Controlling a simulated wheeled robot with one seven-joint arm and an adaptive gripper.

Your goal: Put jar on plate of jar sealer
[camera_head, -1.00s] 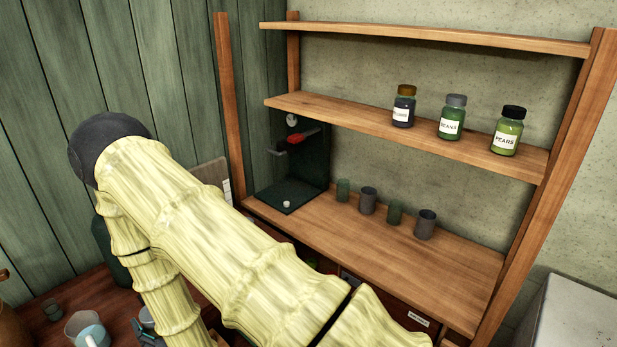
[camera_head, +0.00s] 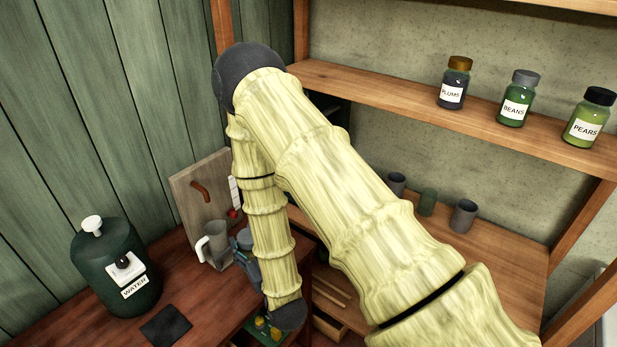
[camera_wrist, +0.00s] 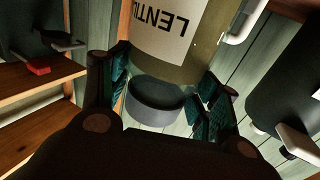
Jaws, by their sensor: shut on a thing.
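My gripper (camera_wrist: 160,98) is shut on a jar (camera_wrist: 172,68) labelled "LENTIL…", with the rest of the label cut off. Its grey lid (camera_wrist: 160,102) sits between the fingers. The label reads upside down in the wrist view. In the head view my gripper (camera_head: 243,250) is low, left of the shelf unit, and the jar cannot be made out clearly. The jar sealer, dark with a red handle (camera_wrist: 39,66), shows partly at the left of the wrist view. In the head view my arm hides most of it, including its plate.
Jars of plums (camera_head: 454,82), beans (camera_head: 518,99) and pears (camera_head: 589,117) stand on the upper shelf. Several cups, one grey (camera_head: 464,215), stand on the lower shelf.

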